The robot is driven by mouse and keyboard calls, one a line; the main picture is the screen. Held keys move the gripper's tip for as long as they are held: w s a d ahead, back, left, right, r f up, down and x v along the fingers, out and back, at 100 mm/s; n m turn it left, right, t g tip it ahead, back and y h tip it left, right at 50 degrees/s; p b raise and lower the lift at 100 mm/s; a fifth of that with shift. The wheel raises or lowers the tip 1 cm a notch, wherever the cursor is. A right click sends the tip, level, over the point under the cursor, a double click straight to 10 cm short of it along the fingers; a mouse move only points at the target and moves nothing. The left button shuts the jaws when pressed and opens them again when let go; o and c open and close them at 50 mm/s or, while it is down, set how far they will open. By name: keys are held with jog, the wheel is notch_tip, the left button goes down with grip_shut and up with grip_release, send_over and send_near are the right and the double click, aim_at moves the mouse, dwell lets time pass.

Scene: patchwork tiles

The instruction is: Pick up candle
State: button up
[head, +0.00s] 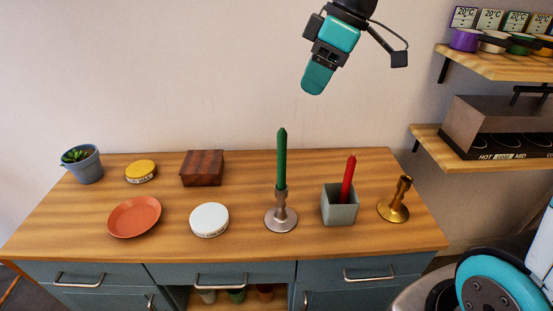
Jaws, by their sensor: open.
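A tall green candle (282,158) stands upright in a silver candlestick (281,216) near the middle of the wooden counter. A red candle (348,179) leans slightly in a grey-green square pot (341,208) to its right. My gripper (314,82) is above the counter, higher than both candles and apart from them. It is open and empty, seen partly from the side.
An empty brass candlestick (395,206) stands at the right of the counter (252,238). A white round tin (209,220), a red plate (134,217), a wooden box (202,168), a yellow tin (141,171) and a potted plant (83,165) stand at left. Wall shelves (496,65) are at upper right.

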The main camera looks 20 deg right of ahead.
jog(key=w+d, duration=0.2)
jog(key=p, duration=0.2)
send_over(281, 139)
jog(key=d, duration=0.3)
notch_tip(281, 139, down, 9)
jog(key=shift+n, duration=0.4)
jog(key=shift+p+x, duration=0.9)
jog(key=shift+x, duration=2.4)
jog(key=shift+s, duration=0.1)
grip_shut()
